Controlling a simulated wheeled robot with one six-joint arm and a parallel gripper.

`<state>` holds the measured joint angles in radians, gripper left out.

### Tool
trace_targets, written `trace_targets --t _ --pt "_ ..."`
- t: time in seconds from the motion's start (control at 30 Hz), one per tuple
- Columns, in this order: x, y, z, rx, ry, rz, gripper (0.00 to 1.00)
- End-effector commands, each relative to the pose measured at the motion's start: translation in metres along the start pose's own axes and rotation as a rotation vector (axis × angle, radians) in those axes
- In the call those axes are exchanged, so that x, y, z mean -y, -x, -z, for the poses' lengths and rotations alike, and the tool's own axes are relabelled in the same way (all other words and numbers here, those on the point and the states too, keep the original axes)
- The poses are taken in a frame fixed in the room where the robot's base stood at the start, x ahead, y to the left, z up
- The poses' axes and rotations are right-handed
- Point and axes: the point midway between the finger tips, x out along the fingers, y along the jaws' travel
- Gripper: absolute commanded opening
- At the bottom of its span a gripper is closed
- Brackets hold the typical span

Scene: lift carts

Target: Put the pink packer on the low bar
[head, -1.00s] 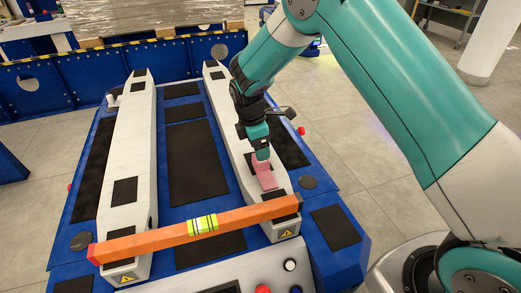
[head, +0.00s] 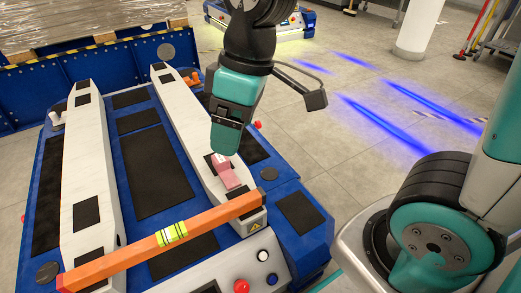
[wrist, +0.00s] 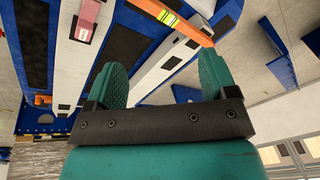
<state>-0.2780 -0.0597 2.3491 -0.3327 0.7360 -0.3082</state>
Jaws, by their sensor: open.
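The pink packer (head: 228,176) lies on top of the right-hand white bar (head: 193,135), near its front end and just behind the orange spirit level. The orange level (head: 210,217) with a yellow-green vial (head: 172,234) lies across both bars; I cannot tell which bar is lower. The left-hand white bar (head: 90,168) has dark pads. My gripper (head: 226,150) is raised above the cart, apart from the packer. In the wrist view its green fingers (wrist: 160,82) are open with nothing between them, and the packer (wrist: 87,18) lies off to the upper left.
The blue cart deck (head: 150,210) carries dark pads, knobs and a front panel with a red button (head: 241,287). A blue wall with a wrapped load (head: 90,18) stands behind. Another blue cart (head: 275,25) is farther back. Grey floor to the right is open.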

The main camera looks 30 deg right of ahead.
Motion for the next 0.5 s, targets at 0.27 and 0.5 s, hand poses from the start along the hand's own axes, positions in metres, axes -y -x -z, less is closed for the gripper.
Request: trace_targets --t 0.27,0.5 --pt "0.064 0.012 -0.052 -0.057 -0.198 0.085 0.78" --pt "0.067 0.012 -0.055 -0.058 -0.212 0.091 0.78"
